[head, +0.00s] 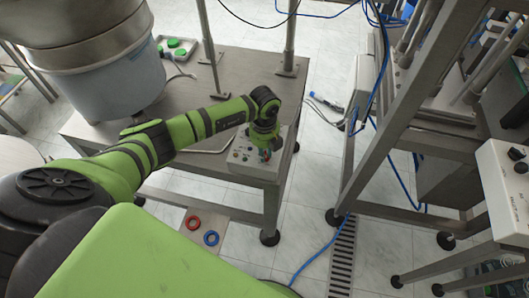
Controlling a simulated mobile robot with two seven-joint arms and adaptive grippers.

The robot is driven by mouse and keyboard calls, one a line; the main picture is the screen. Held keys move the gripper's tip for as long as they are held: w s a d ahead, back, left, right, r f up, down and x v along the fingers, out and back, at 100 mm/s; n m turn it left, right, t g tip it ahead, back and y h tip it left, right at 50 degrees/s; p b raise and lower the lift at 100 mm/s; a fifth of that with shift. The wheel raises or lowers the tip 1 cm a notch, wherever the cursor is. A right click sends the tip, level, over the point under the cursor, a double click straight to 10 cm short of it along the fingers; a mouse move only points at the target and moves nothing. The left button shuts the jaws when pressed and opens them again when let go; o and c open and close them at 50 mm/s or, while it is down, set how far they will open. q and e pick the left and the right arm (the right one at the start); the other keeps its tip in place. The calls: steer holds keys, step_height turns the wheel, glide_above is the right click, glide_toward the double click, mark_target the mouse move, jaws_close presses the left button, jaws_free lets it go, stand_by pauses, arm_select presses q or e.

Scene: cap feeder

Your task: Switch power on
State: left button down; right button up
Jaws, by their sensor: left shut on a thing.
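A small grey control box (243,158) sits at the front right corner of the steel table, with small knobs or buttons on its top face. My left gripper (265,152) reaches down onto the right part of this box. It is shut on a small control on the box; a bit of red shows at its fingertips. The gripper hides most of that control, so its exact shape and position cannot be told. My right gripper is not in view.
The steel table (232,75) carries a large feeder bowl (110,75) at the left and upright posts. A metal frame stands at the right, with a white knobbed box (505,165). Red (193,222) and blue (211,238) rings lie below the table edge.

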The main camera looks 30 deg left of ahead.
arm_select(q)
steer(key=m+b, duration=0.1)
steer(key=m, duration=0.1)
steer(key=shift+w+f+m+b, duration=0.1)
steer(key=shift+f+m+b, duration=0.05)
steer(key=shift+m+b, duration=0.2)
steer(key=m+b, duration=0.2)
steer(key=m, duration=0.1)
steer(key=shift+a+m+b, duration=0.1)
steer(key=shift+m+b, duration=0.15)
steer(key=shift+b, duration=0.05)
steer(key=m+b, duration=0.2)
steer(key=m, duration=0.1)
steer(key=shift+w, duration=0.1)
steer(key=shift+m+b, duration=0.4)
steer(key=shift+m, duration=0.1)
steer(key=shift+r, duration=0.2)
steer(key=c, duration=1.2)
jaws_free()
